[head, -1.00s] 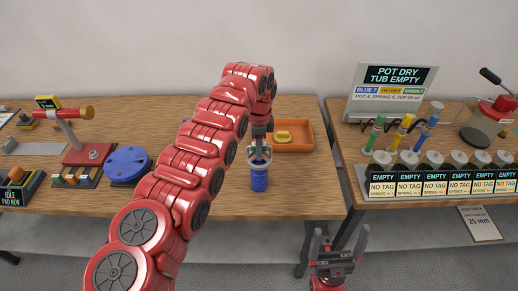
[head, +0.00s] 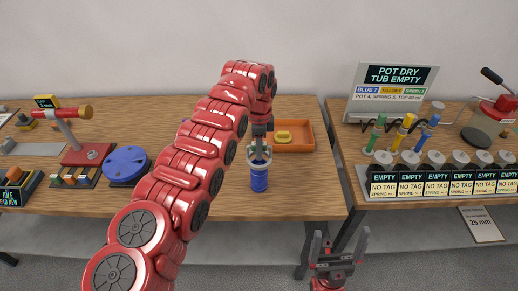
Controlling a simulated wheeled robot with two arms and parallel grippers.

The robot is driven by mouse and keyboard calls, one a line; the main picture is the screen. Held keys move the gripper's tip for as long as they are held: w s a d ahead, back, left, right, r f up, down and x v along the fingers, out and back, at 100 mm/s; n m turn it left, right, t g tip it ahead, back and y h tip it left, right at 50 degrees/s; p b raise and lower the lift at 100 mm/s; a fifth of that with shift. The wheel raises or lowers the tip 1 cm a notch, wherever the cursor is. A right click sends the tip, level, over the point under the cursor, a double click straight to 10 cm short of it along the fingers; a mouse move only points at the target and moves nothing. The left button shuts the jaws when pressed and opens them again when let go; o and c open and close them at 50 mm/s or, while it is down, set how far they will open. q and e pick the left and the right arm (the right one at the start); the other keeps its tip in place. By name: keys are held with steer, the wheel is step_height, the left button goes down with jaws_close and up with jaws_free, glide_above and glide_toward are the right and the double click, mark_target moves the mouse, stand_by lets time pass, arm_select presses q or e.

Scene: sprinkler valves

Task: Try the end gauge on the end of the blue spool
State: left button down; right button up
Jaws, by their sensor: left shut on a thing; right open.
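My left gripper (head: 259,150) is shut on a blue cylinder (head: 259,179), held upright over the front of the middle bench. It may be the blue spool; a grey part shows at its top between the fingers. I cannot tell whether its lower end touches the bench. No end gauge can be made out for certain. A yellow ring-like piece (head: 283,137) lies in an orange tray (head: 306,147) just behind. My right gripper (head: 336,245) is open and empty, low in front of the gap between the benches.
A blue disc (head: 126,163) and a red-topped stand (head: 70,128) are at left. Bench right of the blue cylinder is clear.

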stand_by(0.7)
arm_select(q)
steer(key=shift+f+b, duration=1.35)
steer(key=shift+f, duration=0.7)
stand_by(0.5)
steer(key=shift+r, duration=1.4)
steer(key=shift+r+p, duration=1.15)
steer(key=shift+r, duration=1)
